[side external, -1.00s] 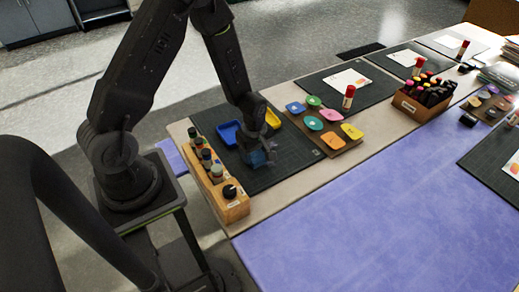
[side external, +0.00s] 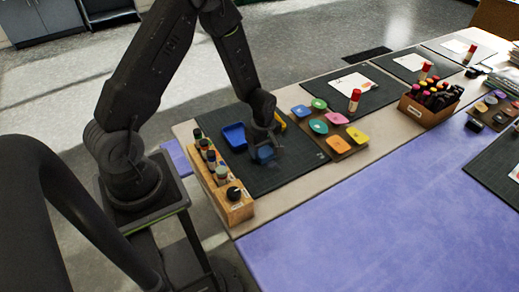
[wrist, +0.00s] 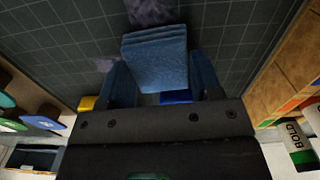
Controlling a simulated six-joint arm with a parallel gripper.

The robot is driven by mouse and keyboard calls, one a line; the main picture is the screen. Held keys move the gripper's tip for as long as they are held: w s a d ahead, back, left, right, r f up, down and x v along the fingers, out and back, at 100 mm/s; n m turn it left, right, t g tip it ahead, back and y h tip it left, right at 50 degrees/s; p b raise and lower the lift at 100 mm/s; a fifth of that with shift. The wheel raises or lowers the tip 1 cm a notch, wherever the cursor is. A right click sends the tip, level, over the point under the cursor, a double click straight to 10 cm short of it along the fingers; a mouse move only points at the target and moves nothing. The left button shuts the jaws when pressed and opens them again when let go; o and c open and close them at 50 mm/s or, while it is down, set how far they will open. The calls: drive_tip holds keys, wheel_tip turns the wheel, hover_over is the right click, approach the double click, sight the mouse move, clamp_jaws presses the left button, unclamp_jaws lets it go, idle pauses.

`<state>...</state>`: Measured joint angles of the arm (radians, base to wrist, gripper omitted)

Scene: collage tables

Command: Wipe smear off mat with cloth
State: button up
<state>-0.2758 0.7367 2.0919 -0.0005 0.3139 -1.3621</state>
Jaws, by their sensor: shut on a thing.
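A folded blue cloth (wrist: 155,62) is between the fingers of my gripper (wrist: 160,85) in the wrist view. In the side view, my gripper (side external: 264,142) points down over the near dark mat (side external: 290,167), shut on the cloth (side external: 265,154). The cloth is at or just above the mat; contact is not clear. A greyish-purple smear (wrist: 150,11) shows on the gridded mat just beyond the cloth in the wrist view. The smear cannot be made out in the side view.
A blue tray (side external: 234,136) and a partly hidden yellow tray (side external: 281,123) lie on the mat behind my gripper. A wooden rack of bottles (side external: 226,200) lines the left edge. A brown board with coloured dishes (side external: 337,142) is to the right. The mat's front part is clear.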

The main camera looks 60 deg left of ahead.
drive_tip(key=shift+w, duration=4.15)
drive_tip(key=shift+r, duration=2.45)
hover_over(262, 160)
drive_tip(key=shift+f, duration=2.1)
drive_tip(key=shift+f, duration=0.4)
